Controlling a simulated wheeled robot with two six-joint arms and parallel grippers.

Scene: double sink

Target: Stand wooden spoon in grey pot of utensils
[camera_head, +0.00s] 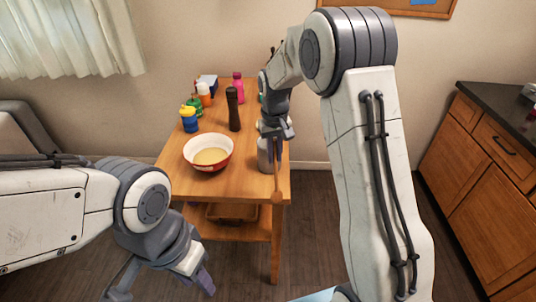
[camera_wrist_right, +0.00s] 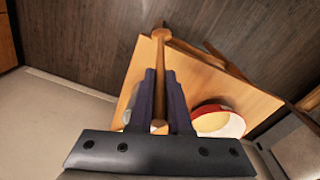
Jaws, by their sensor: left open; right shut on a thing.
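The wooden spoon (camera_head: 277,194) hangs from my right gripper (camera_head: 276,134), its rounded end downward past the table's front right corner. In the right wrist view the spoon (camera_wrist_right: 161,36) sticks out from between the dark fingers of that gripper (camera_wrist_right: 161,82), which is shut on its handle. The grey pot (camera_head: 264,155) stands on the table right behind the spoon, partly hidden by it and the gripper; I cannot tell whether they touch. Its contents are hidden. My left gripper (camera_head: 165,283) is open and empty, low in front of the table, away from the pot.
The wooden table (camera_head: 240,163) holds a red-and-white bowl (camera_head: 221,163) left of the pot. A dark pepper mill (camera_head: 234,108), a blue-and-yellow bottle (camera_head: 189,119) and a pink bottle (camera_head: 238,87) stand further back. A lower shelf (camera_head: 255,227) bears a basket. Wooden cabinets (camera_head: 485,170) stand at right.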

